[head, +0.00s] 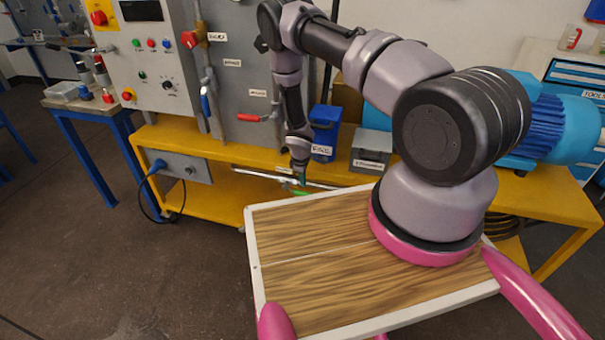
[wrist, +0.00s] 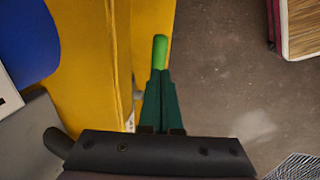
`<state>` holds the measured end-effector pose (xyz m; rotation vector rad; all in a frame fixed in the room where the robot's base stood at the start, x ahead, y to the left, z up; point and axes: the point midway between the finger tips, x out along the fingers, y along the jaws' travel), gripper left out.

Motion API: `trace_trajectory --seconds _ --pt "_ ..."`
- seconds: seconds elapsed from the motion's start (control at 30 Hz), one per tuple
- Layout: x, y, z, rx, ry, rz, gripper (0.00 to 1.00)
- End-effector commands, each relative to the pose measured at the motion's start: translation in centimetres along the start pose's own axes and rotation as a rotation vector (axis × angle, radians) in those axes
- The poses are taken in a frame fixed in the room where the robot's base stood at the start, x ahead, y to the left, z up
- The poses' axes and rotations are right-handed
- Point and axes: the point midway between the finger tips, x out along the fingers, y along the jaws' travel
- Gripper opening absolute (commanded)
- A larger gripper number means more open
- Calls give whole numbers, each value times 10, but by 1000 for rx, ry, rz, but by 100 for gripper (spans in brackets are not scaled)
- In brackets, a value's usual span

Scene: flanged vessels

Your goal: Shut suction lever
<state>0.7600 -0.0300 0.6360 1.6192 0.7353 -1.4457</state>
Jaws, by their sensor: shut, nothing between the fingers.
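A green lever (head: 300,193) sits on a silver pipe (head: 262,174) low along the front of the yellow bench. No readable label confirms it as the suction lever. My gripper (head: 302,181) points down at the lever. In the wrist view, the dark green fingers of my gripper (wrist: 159,74) are together with nothing between them. The green lever (wrist: 159,50) shows just beyond the fingertips and lines up with them. I cannot tell whether they touch. The fingers and wrist hide the lever's near part and its pivot.
The yellow bench (head: 220,146) carries a blue labelled box (head: 325,130) and a grey labelled box (head: 372,150). A red lever (head: 250,117) and a blue lever (head: 205,104) are on the panel behind. A control box (head: 155,60) stands left. Floor (head: 140,260) in front is clear.

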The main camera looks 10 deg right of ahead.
Motion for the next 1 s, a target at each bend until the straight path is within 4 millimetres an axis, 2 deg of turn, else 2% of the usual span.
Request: trace_trajectory --seconds 0.1,0.3,0.47,1.0 --pt "24 0 0 1 0 0 0" --pt "48 0 0 2 0 0 0" --pt "54 0 0 2 0 0 0" --pt "57 -1 2 8 31 -1 0"
